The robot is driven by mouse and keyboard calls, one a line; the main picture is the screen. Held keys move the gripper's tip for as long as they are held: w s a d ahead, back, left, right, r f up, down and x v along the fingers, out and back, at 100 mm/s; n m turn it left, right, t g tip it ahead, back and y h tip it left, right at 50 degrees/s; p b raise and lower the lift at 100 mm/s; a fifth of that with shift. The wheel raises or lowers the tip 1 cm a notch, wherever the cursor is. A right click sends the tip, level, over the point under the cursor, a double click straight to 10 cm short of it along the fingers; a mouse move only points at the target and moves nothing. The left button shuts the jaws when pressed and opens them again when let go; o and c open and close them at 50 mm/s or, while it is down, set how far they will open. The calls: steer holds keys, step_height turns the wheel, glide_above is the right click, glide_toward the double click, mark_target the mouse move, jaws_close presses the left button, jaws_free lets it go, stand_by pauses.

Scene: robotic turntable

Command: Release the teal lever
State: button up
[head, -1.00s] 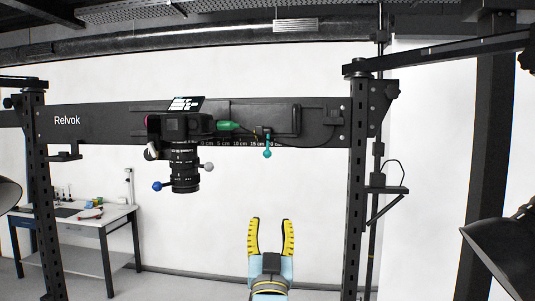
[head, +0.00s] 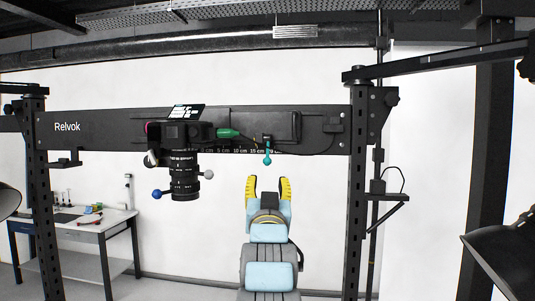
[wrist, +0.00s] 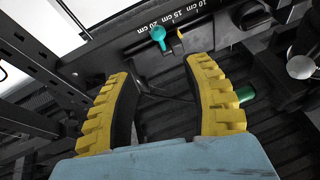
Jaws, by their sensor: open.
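The teal lever (head: 267,158) hangs from the black crossbeam, just right of the carriage with the camera. It also shows in the wrist view (wrist: 158,36), beside the printed cm scale and beyond my fingertips. My gripper (head: 267,182) has yellow ribbed fingers, spread apart and empty, and points up at the beam. In the head view the fingertips are just below the lever's ball end. In the wrist view my gripper (wrist: 160,75) has the lever ahead of the gap between its fingers, apart from them.
The camera (head: 185,175) with its long lens hangs from the beam on the left, with a blue knob (head: 157,194) and a grey knob (head: 209,174). A green connector (head: 228,133) sits left of the lever. Black posts stand at both sides. A workbench (head: 75,220) is at the back left.

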mark_target(268, 156)
steer(key=p+x, duration=0.3)
steer(key=x, duration=0.5)
steer(key=shift+w+r, duration=0.1)
steer(key=shift+w, duration=0.1)
steer(key=shift+w+r, duration=0.25)
steer(key=shift+w+r+p, duration=0.15)
steer(key=shift+w+p, duration=0.25)
steer(key=shift+w, duration=0.3)
steer(key=shift+p+x, duration=0.4)
steer(key=shift+x, duration=0.65)
steer(key=shift+w+r, duration=0.1)
steer(key=shift+w, duration=0.2)
jaws_close()
